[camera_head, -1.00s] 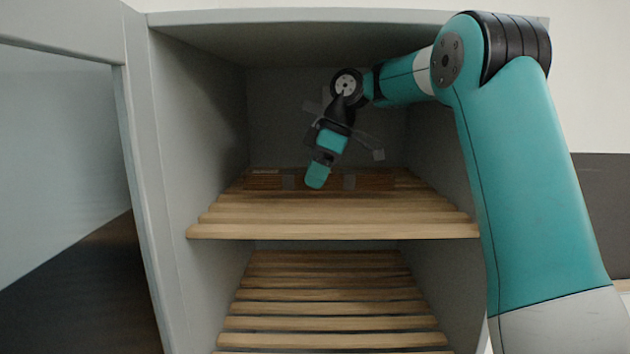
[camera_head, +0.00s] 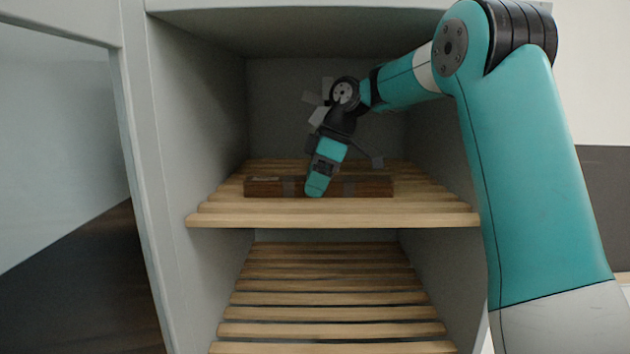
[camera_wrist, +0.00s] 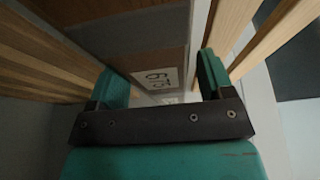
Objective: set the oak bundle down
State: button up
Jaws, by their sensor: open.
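The oak bundle (camera_head: 370,187) is a long dark brown bar with grey bands. It lies crosswise on the upper slatted shelf (camera_head: 330,219) inside the grey cabinet. My gripper (camera_head: 316,188) reaches down over its middle, and its teal finger hides part of the bundle's front. In the wrist view the bundle (camera_wrist: 140,50), with a white number label, sits between the two teal fingers of my gripper (camera_wrist: 163,80). The jaws are open, one finger on each side; whether either finger touches it I cannot tell.
The cabinet's side walls (camera_head: 195,120) stand left and right of the shelf, and its top panel (camera_head: 330,22) is above my wrist. A lower slatted shelf (camera_head: 330,299) is empty. An open door (camera_head: 65,130) stands at the left.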

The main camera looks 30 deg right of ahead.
aim_at(373, 179)
jog(key=shift+r, duration=0.35)
jog(key=s+d, duration=0.2)
jog(key=d, duration=0.1)
jog(key=s+d, duration=0.2)
jog(key=d, duration=0.2)
jog(key=s+d+p, duration=0.1)
jog(key=s+d, duration=0.2)
jog(key=shift+d+r, duration=0.2)
jog(key=shift+r, duration=0.15)
jog(key=shift+w+a, duration=0.1)
